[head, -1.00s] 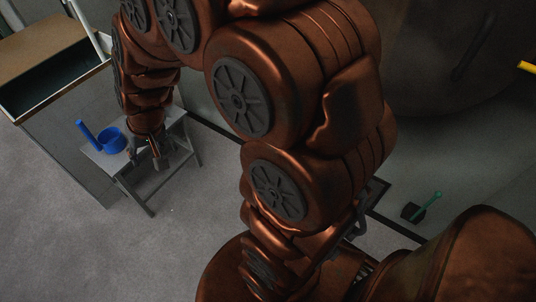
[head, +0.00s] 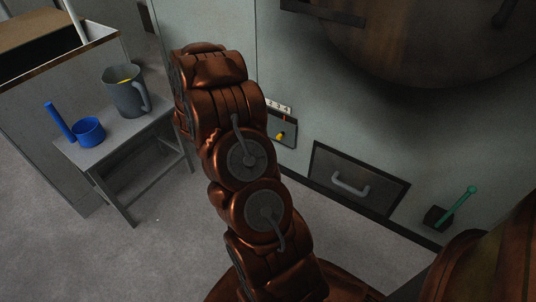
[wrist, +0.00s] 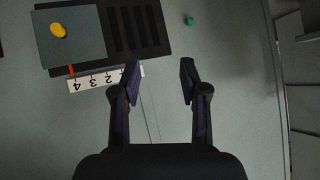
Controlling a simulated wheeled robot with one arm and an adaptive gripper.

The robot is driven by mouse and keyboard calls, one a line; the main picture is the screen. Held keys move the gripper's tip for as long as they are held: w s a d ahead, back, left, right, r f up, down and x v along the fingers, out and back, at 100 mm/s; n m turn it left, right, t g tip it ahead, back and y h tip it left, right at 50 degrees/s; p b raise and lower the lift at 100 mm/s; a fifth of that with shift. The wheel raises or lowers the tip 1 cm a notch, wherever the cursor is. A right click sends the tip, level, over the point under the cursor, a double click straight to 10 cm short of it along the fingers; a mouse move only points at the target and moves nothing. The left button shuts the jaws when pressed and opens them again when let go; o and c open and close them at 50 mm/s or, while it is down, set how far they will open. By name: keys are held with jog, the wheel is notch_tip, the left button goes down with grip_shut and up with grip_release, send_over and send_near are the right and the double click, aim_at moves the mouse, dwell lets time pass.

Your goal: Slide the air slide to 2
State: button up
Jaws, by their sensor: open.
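The air slide (wrist: 72,38) is a flat grey plate with a yellow knob (wrist: 58,30) over a dark slotted grate (wrist: 133,28) in the wrist view. Its red pointer (wrist: 71,71) stands close to the 4 on the white number strip (wrist: 92,81), which appears upside down. The strip's 1 end is partly hidden by a finger. The slide also shows in the head view (head: 286,127), low on the pale wall, just right of my arm. My gripper (wrist: 160,80) is open and empty, right of the plate and knob. In the head view my arm hides it.
A grey stool (head: 125,128) at the left holds a grey pitcher (head: 124,96) and a blue ladle (head: 88,132). Right of the slide are a drawer with a handle (head: 352,188) and a green lever (head: 458,206). The wall before my fingers looks clear.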

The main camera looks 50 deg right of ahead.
jog(key=s+d+f+m+g+h+b, duration=0.25)
jog(key=s+d+f, duration=0.25)
jog(key=d+f, duration=0.25)
jog(key=g+h+b, duration=0.3)
jog(key=b, duration=0.1)
send_near(278, 138)
jog(key=d, duration=0.2)
jog(key=shift+m+t+y, duration=0.25)
jog(key=b+x, duration=0.2)
jog(key=x, duration=0.5)
jog(key=shift+s+d+f, duration=0.2)
jog(key=shift+d, duration=0.15)
jog(key=shift+r, duration=0.1)
grip_shut()
jog(key=shift+w+a+r+p, duration=0.1)
jog(key=shift+w+p, duration=1.45)
jog(key=shift+w, duration=0.35)
jog(key=shift+w+a+r+p, duration=0.1)
jog(key=shift+w+p, duration=1.45)
jog(key=shift+w, duration=0.35)
jog(key=shift+o, duration=1.2)
grip_release()
jog(key=shift+f, duration=0.2)
